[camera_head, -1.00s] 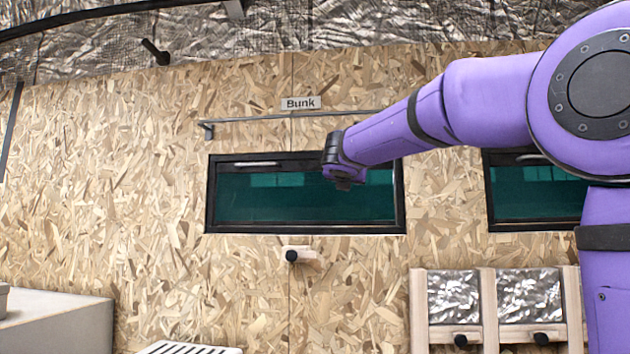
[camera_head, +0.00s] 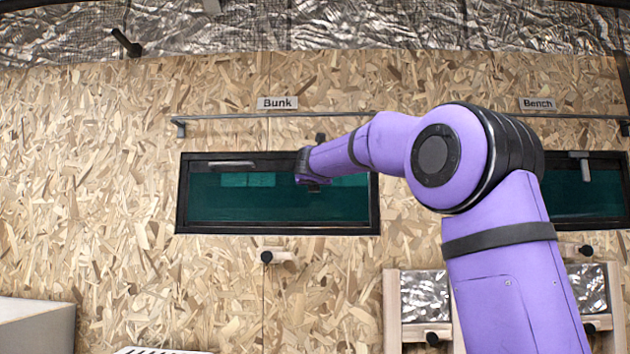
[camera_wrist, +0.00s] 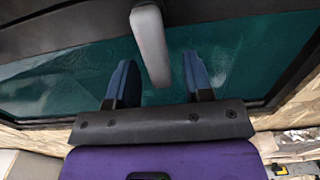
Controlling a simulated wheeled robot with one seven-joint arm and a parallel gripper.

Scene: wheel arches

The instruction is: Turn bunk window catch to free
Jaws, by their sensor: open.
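The bunk window (camera_head: 277,229) has a dark frame and teal glass, under a "Bunk" label. In the wrist view a grey lever-like catch (camera_wrist: 149,42) hangs from the dark upper frame in front of the glass. My gripper (camera_wrist: 157,64) is open, its two blue fingers pointing up in that view. The lever's lower end lies between the fingers, with a visible gap on both sides; I cannot tell whether they reach it in depth. In the head view my gripper (camera_head: 316,185) is in front of the right half of the window and hides what is behind it.
A thin rail (camera_head: 225,117) runs above the window. A small peg (camera_head: 267,257) sticks out of the wall below it. The Bench window (camera_head: 590,222) is at the right, partly behind my arm. A pale box (camera_head: 35,328) is at lower left.

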